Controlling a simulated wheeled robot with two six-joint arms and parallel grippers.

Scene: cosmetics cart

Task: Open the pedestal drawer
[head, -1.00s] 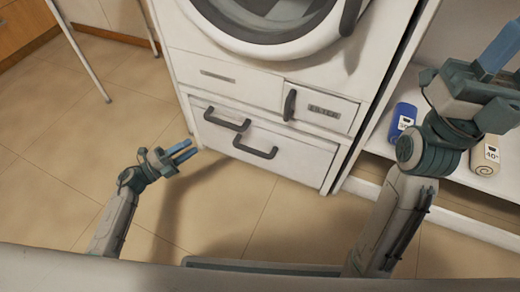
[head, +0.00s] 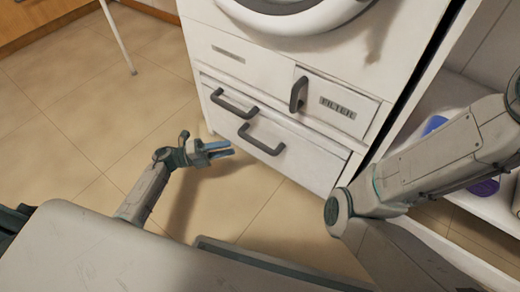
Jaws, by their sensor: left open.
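The pedestal drawer (head: 310,158) is the wide white front at the bottom of the white washing machine. It looks shut, flush with the frame around it. It carries two dark bar handles, an upper left one (head: 233,104) and a lower one (head: 261,141) to its right. My left gripper (head: 231,149) is open and empty, with blue fingers pointing right. In the picture it lies just left of the lower handle, apart from the drawer front. My right arm crosses the right side, and its gripper is out of the picture.
Above the drawer are a small filter flap (head: 338,103) with a dark handle (head: 298,94) and a plain white panel. A white shelf unit (head: 462,205) stands at the right, with a blue bottle (head: 434,125) partly hidden by my right arm.

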